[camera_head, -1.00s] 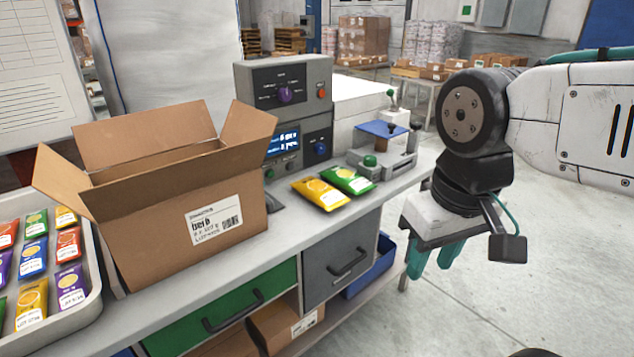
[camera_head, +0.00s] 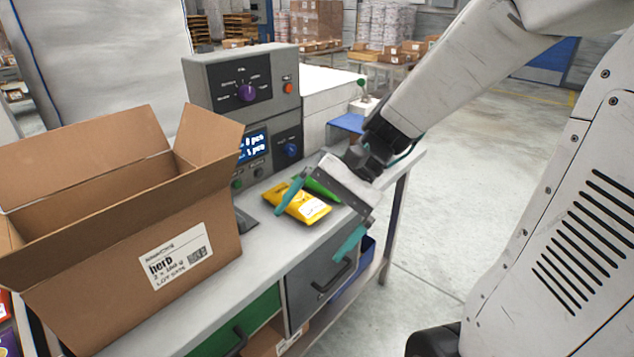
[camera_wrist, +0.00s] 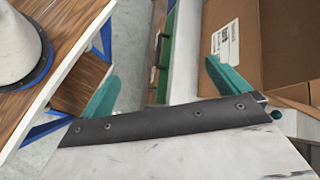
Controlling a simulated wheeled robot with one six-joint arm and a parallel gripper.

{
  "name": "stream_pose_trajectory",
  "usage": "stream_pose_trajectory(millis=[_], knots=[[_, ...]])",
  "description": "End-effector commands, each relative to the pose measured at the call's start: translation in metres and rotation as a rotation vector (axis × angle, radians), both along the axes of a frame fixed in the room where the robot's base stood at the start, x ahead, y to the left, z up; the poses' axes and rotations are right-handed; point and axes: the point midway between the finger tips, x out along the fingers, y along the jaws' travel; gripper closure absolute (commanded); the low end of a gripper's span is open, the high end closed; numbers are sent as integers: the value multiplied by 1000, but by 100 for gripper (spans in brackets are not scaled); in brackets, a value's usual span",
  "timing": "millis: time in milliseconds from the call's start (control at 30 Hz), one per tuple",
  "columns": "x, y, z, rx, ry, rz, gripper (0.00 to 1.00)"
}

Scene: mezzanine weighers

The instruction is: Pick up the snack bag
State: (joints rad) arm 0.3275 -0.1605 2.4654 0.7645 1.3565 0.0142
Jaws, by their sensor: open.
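Two snack bags lie on the bench beside the grey console: a yellow bag (camera_head: 298,204) with a white label, and a green bag (camera_head: 324,190) partly hidden behind my gripper. My gripper (camera_head: 309,235) is open and empty, its teal fingers spread wide above the bench edge. In the head view, the left finger overlaps the yellow bag and the right finger hangs in front of the grey drawer. Whether a finger touches the bag I cannot tell. The wrist view shows both fingers apart (camera_wrist: 162,70) and no snack bag between them.
An open cardboard box (camera_head: 110,285) labelled "herb" stands on the bench at left; it also shows in the wrist view (camera_wrist: 285,45). The grey console (camera_head: 215,85) stands behind the bags. A blue-topped device (camera_head: 347,123) is behind my gripper. Floor at right is clear.

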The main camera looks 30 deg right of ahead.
Motion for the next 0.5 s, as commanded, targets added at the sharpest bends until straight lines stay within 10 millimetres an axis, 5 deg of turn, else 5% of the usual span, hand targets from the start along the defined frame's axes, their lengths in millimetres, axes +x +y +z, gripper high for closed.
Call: stream_pose_trajectory(millis=[267,500], knots=[[105,-55,-39,479,197,-541,0],[168,-161,-107,832,269,-1046,0]])
